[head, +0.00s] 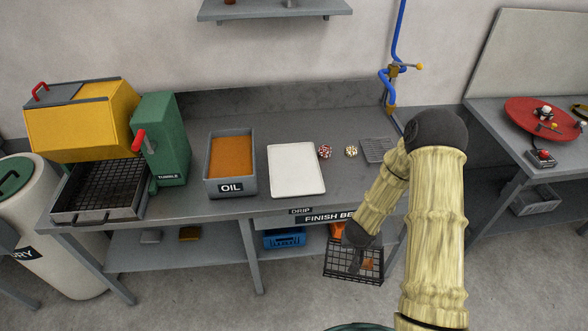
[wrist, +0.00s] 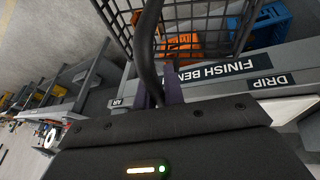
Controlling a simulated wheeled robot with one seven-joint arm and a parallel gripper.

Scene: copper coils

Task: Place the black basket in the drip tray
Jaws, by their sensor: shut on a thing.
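The black wire basket (head: 340,272) hangs from my gripper (head: 357,250), in front of the finish bench and below its top. My gripper is shut on the basket's dark handle (wrist: 148,50), which rises between the fingers (wrist: 164,97) in the wrist view. The basket's mesh wall (wrist: 118,28) fills the top of that view. The white drip tray (head: 296,170) lies flat and empty on the bench, behind and left of the basket. The DRIP label (head: 300,211) is on the bench front edge below it. Orange shows through the mesh; I cannot tell whether it is inside.
The grey OIL bin (head: 232,187) stands just left of the tray. Red and pale small coils (head: 325,151) and a grey rack (head: 378,150) lie to its right. The bench front edge (head: 270,216) lies between basket and tray. A blue crate (head: 284,239) is on the lower shelf.

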